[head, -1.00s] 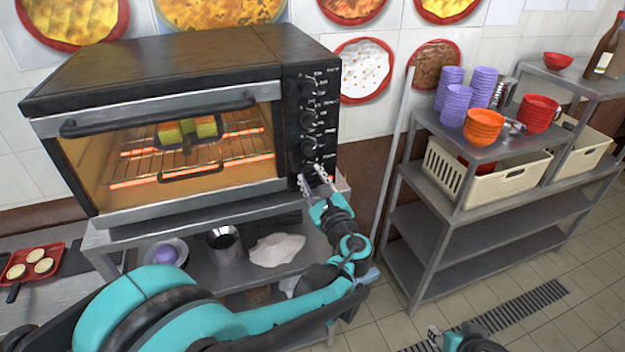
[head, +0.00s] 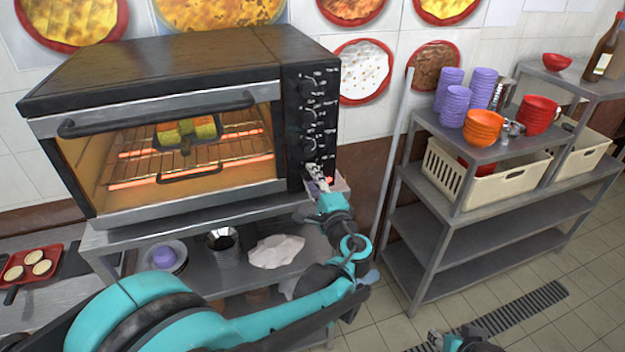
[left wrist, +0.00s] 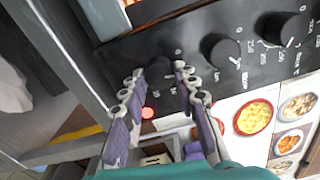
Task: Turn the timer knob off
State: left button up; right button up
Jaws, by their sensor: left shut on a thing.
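The toaster oven (head: 180,70) stands on a metal table, with black knobs down the panel at its right. My left gripper (head: 314,175) is at the lowest knob, which it mostly hides in the head view. In the left wrist view this black timer knob (left wrist: 157,76) sits between the two fingertips of my left gripper (left wrist: 160,72), which is shut on it. The knob's pointer cannot be made out. A red light (left wrist: 148,113) glows just below the knob. My right gripper (head: 436,339) shows only in part at the bottom edge; its jaws are unclear.
Another knob (left wrist: 220,50) is close above the held one. The oven door is closed, with a glowing interior and a pan of food (head: 187,132) on its rack. A metal shelf (head: 470,225) with bowls, cups and baskets stands right. The tiled floor between is clear.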

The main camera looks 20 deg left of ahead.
pick_arm(q)
jog(key=shift+n, duration=1.7)
jog(key=shift+n, duration=0.3)
jog(key=o, duration=1.2)
jog(key=shift+c, duration=0.2)
jog(key=v, duration=1.2)
